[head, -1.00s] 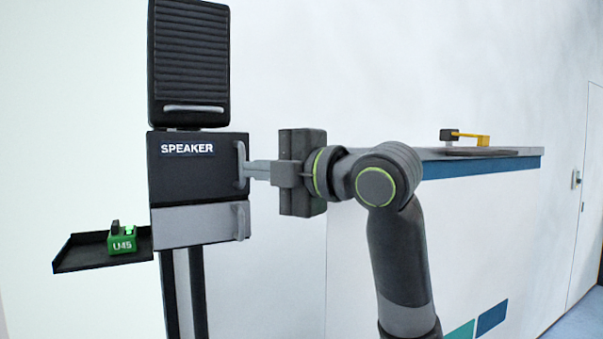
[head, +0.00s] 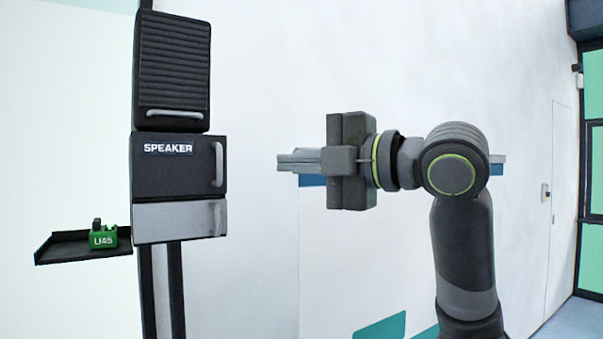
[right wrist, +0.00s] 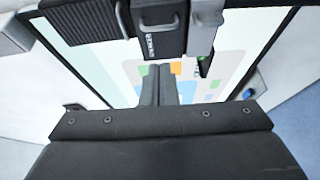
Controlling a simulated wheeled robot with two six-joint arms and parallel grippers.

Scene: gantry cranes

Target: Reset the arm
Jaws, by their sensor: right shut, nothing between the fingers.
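My right gripper (head: 286,161) is shut and empty. It points left in the head view, level with the speaker cabinet (head: 172,165) and clear of it by a gap. My right arm (head: 462,235) rises from the lower right. In the right wrist view the shut fingers (right wrist: 158,75) show at the middle, with the cabinet (right wrist: 158,38) beyond them at the top. My left gripper is not in view.
A ribbed black box (head: 173,72) tops the cabinet, and a grey drawer (head: 168,221) sits below. Handles (head: 216,165) stick out on the right. A black tray (head: 60,250) holds a green U45 block (head: 103,237). A door (head: 560,200) stands at the right.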

